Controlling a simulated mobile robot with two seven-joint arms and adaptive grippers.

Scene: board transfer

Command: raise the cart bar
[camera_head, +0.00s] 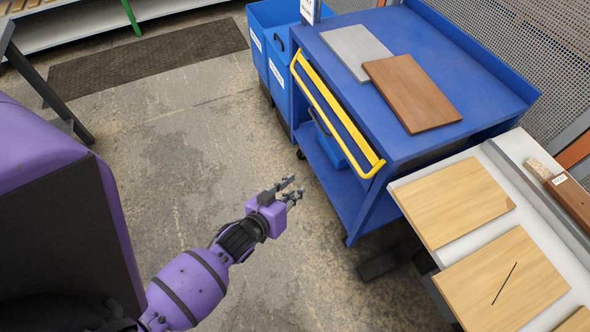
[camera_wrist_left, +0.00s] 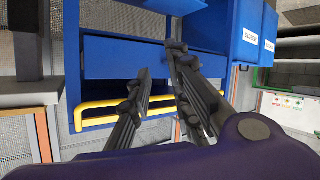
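The blue cart (camera_head: 455,75) stands at the upper middle in the head view. Its yellow bar (camera_head: 328,121) runs along the side facing my left arm, below the level of the top. The bar also shows in the left wrist view (camera_wrist_left: 100,103), running crosswise behind the fingers. My left gripper (camera_head: 292,190) is open and empty, over the floor, apart from the bar. In the left wrist view its two fingers (camera_wrist_left: 159,62) are spread, and they hide part of the bar. My right gripper is in neither view.
A grey board (camera_head: 352,46) and a brown board (camera_head: 415,95) lie on the cart. Blue bins (camera_head: 275,45) stand at its far end. A pale table (camera_head: 412,185) with wooden boards (camera_head: 458,203) is at right. The floor (camera_head: 180,150) left of the cart is clear.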

